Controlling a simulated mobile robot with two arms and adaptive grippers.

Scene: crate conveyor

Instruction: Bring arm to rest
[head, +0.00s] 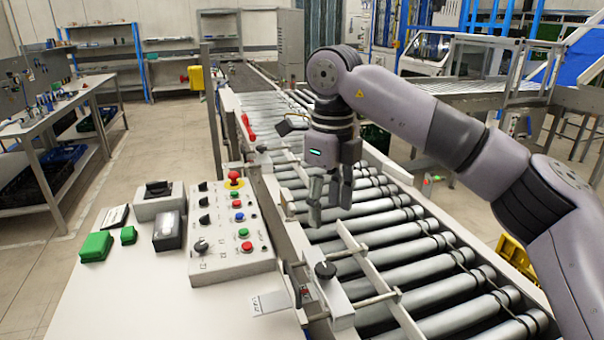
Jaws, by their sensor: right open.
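My right arm comes in from the right side of the head view and bends down at the wrist. My right gripper (330,205) points down above the roller conveyor (385,228), near its left guide rail. Its fingers are apart with nothing between them. I cannot tell how high above the rollers the fingertips are. My left arm and left gripper are not in the picture.
A control panel (230,235) with knobs and a red emergency button (233,179) stands on a white table (150,305) left of the conveyor. Green blocks (96,246) lie beside it. A workbench (60,105) and shelves stand further left. Floor between is clear.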

